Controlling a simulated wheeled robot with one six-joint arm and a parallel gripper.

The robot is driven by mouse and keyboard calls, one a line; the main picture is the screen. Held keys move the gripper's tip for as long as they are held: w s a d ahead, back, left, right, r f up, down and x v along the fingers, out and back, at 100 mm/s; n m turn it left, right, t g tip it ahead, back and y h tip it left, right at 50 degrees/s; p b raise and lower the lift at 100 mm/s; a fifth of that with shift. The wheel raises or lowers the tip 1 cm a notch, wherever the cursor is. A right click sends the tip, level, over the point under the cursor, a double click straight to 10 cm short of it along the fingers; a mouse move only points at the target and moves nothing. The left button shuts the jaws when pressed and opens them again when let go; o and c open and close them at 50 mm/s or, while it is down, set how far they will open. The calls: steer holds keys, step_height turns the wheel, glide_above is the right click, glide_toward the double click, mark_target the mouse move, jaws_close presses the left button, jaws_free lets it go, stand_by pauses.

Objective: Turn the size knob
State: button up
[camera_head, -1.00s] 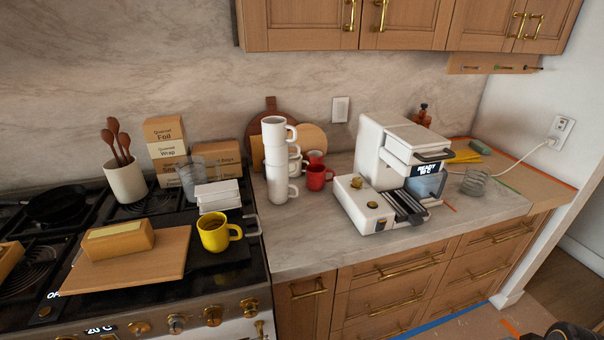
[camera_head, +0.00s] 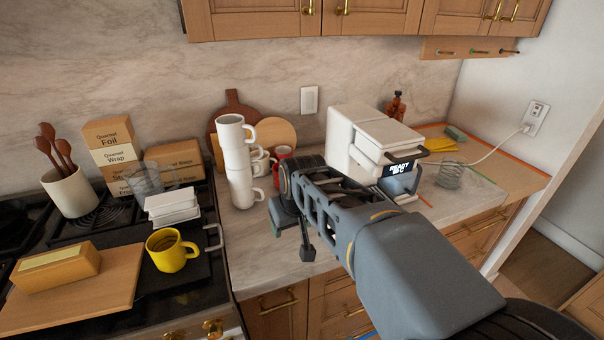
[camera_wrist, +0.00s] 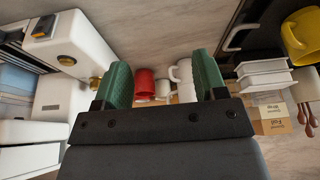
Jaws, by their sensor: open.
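The white coffee machine (camera_head: 345,130) stands on the counter, its lower front hidden behind my arm in the head view. In the wrist view the machine (camera_wrist: 85,40) fills the left side. A brass knob (camera_wrist: 67,61) shows on it, and a second brass knob (camera_wrist: 95,83) is partly hidden by my left finger. I cannot read which is the size knob. My gripper (camera_head: 291,240) is open and empty, left of the machine and above the counter. In the wrist view its green fingers (camera_wrist: 162,82) are wide apart, with the left one close to the machine's side.
Stacked white mugs (camera_head: 238,165) stand left of my gripper, with a red mug (camera_head: 283,153) behind it. A yellow mug (camera_head: 170,251) and a wooden board (camera_head: 85,300) are on the stove side. A glass (camera_head: 450,175) stands right of the machine.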

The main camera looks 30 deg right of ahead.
steer(key=w+d+r+m+p, duration=0.1)
steer(key=w+d+r, duration=0.2)
steer(key=w+d, duration=0.55)
steer(key=w+d+r+p, duration=0.2)
steer(key=w+d, duration=0.2)
steer(key=d, duration=0.9)
steer(key=shift+h, duration=0.4)
steer(key=x, duration=0.4)
steer(key=p+x, duration=0.1)
steer(key=x, duration=0.6)
steer(key=shift+w+f+p, duration=0.2)
steer(key=shift+w+p, duration=0.2)
steer(key=shift+x, duration=0.8)
steer(key=shift+c, duration=0.2)
steer(key=shift+m, duration=0.3)
steer(key=c, duration=0.9)
